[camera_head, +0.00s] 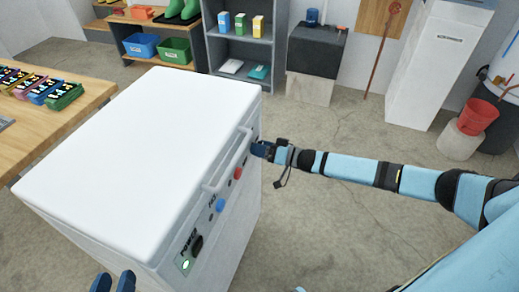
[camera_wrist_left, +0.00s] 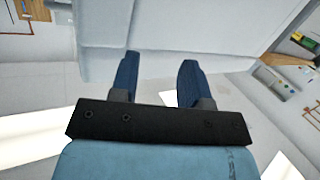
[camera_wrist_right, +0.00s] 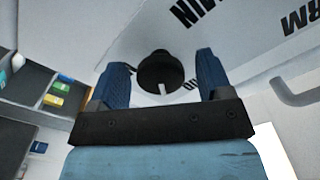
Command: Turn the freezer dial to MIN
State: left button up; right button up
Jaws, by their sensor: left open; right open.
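The white freezer (camera_head: 130,130) is a chest with a closed lid, left of centre in the head view. My right gripper (camera_head: 262,150) is at the far end of its control side. In the right wrist view, a black round dial (camera_wrist_right: 160,72) with a white pointer mark lies between the open fingers of my right gripper (camera_wrist_right: 160,65). I cannot tell whether they touch it. My left gripper (camera_head: 113,283) is open and empty beside the near end of the freezer, also in the left wrist view (camera_wrist_left: 158,65).
The freezer side has a lid handle (camera_head: 228,160), a red round part (camera_head: 238,173), a blue one (camera_head: 220,205), and a black power switch (camera_head: 197,245) with a green light. A wooden table (camera_head: 75,120) stands left.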

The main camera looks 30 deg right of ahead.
jog(key=shift+w+a, duration=0.2)
jog(key=c, duration=0.9)
